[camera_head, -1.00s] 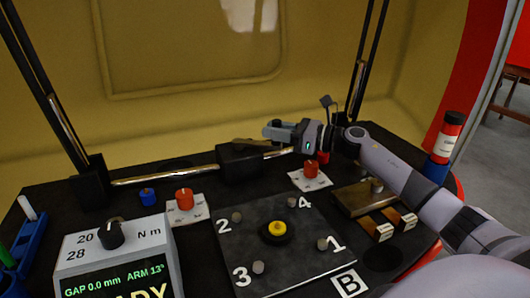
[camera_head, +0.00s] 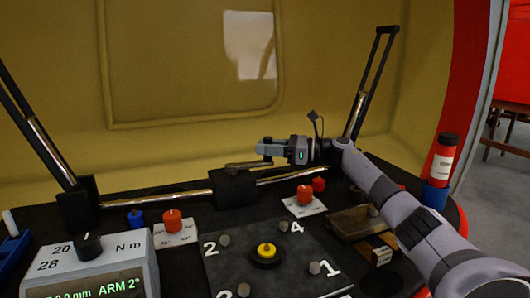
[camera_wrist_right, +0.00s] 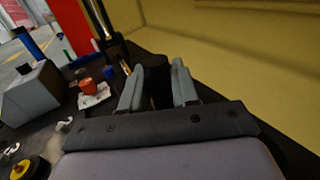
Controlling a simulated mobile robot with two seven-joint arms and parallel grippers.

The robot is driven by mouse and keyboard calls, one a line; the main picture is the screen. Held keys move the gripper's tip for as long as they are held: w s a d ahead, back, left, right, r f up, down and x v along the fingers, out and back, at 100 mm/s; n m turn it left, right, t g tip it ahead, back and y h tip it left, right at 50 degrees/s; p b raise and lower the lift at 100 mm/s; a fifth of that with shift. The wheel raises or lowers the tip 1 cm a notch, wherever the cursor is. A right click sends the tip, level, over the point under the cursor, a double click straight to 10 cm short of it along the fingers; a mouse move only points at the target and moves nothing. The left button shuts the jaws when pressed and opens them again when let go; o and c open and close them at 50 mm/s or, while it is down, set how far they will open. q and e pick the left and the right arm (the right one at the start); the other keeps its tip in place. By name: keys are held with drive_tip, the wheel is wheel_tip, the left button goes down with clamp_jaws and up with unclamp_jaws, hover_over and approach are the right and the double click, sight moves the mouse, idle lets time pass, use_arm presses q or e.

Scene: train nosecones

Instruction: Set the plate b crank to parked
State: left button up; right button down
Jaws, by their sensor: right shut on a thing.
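The black square plate (camera_head: 228,262) lies on the dark bench top with several numbered studs and a yellow-topped hub (camera_head: 266,250) in its middle. Behind it, a black block (camera_head: 236,187) sits on a metal rail, and a brownish crank arm (camera_head: 242,165) lies along its top. My right gripper (camera_head: 263,149) is over the crank arm's right part. In the right wrist view its two grey fingers (camera_wrist_right: 160,82) are shut on a dark piece between them, seemingly the crank's handle; my gripper partly hides it. My left gripper is not in view.
The display box (camera_head: 100,270) at front left reads ARM 2°. Red knobs stand on white cards at left (camera_head: 172,220) and right (camera_head: 305,195). A blue knob (camera_head: 136,218), a brown tray (camera_head: 350,223) and a red-and-black bottle (camera_head: 443,160) stand around the plate.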

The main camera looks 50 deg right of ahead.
drive_tip(key=shift+w+d, duration=0.25)
drive_tip(key=shift+w, duration=0.1)
drive_tip(key=shift+r, duration=0.1)
idle(0.4)
drive_tip(key=c, duration=1)
unclamp_jaws()
drive_tip(key=shift+w, duration=0.1)
drive_tip(key=shift+o, duration=0.2)
drive_tip(key=v, duration=0.7)
